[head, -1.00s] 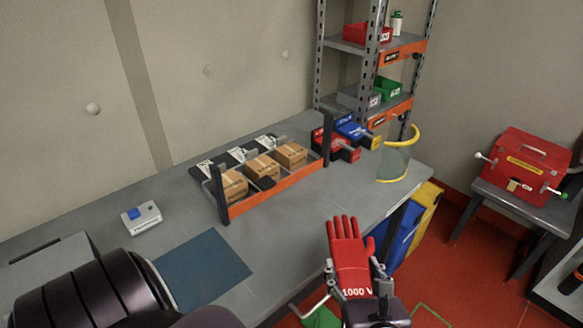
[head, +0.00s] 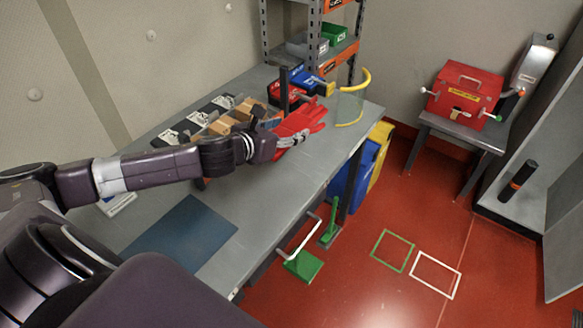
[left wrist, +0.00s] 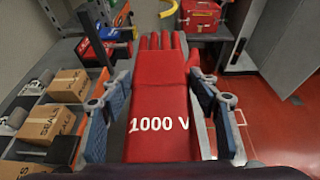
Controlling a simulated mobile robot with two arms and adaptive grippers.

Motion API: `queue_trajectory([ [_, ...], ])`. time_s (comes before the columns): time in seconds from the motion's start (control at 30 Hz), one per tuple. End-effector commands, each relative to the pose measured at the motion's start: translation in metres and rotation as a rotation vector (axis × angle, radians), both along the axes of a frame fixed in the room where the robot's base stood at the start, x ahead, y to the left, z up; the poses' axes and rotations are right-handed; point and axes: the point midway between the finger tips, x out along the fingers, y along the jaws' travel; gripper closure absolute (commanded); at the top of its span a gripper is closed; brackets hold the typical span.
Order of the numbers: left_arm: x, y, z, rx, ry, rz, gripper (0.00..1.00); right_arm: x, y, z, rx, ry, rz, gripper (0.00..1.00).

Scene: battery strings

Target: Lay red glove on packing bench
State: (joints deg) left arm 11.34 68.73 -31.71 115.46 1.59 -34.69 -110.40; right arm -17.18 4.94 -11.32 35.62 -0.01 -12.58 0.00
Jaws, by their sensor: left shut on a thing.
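The red glove (head: 302,119) is in my left gripper (head: 287,141), over the grey packing bench (head: 290,188). Its fingers point toward the face shield at the back. The left wrist view shows the glove (left wrist: 158,85) palm or back up, marked "1000 V", between the two blue-padded fingers of my left gripper (left wrist: 160,112), which is shut on it. Whether the glove touches the bench top cannot be told. My right gripper is not in view.
Cartons (left wrist: 50,123) in a rack lie left of the glove, partly hidden by my arm. Red and blue tools and a yellow-rimmed clear shield (head: 349,104) stand beyond. A blue mat (head: 182,238) lies nearer. The bench's right front is clear.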

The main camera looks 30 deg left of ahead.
Motion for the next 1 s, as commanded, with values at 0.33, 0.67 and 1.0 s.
queue_trajectory([
  [0.33, 0.004, 0.021, 0.018, -0.004, 0.004, -0.023, 0.71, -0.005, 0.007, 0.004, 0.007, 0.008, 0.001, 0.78],
  [0.67, 0.003, 0.02, -0.068, -0.01, 0.004, -0.019, 0.71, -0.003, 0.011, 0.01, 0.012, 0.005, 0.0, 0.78],
  [1.0, 0.004, 0.021, -0.124, -0.001, 0.0, -0.021, 0.71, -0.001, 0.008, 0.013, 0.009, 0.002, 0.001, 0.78],
])
